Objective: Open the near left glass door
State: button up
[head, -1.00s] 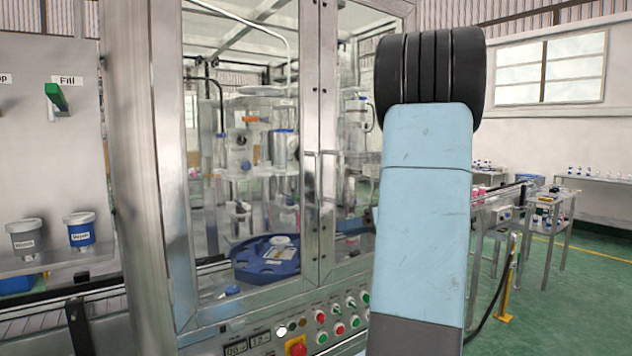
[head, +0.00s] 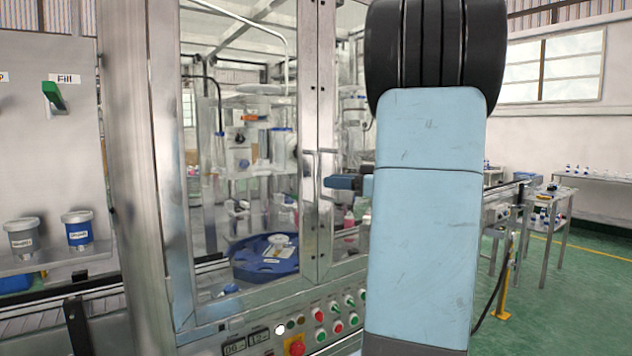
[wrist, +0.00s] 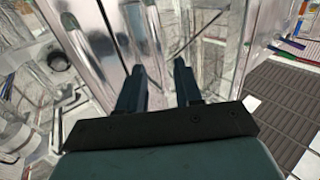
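The near left glass door (head: 240,215) is a metal-framed pane on the machine cabinet, and it looks shut. Its upright bar handle (head: 305,180) is on its right-hand frame, beside the handle of the neighbouring door. My gripper (head: 328,183) shows in the head view as a small blue-grey tip just right of the handles; my arm hides the rest. In the wrist view my gripper (wrist: 158,80) has its two dark fingers apart, pointing at bright metal framing. I cannot tell whether a handle lies between the fingers or touches them.
Inside the cabinet is a blue round tray (head: 265,258). A control panel with coloured buttons (head: 320,325) and a red emergency knob (head: 295,346) is below the doors. Two labelled pots (head: 77,232) stand on a shelf at left.

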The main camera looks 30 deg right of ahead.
aim_at(316, 204)
jog(key=shift+x, duration=3)
jog(key=shift+c, duration=0.3)
grip_shut()
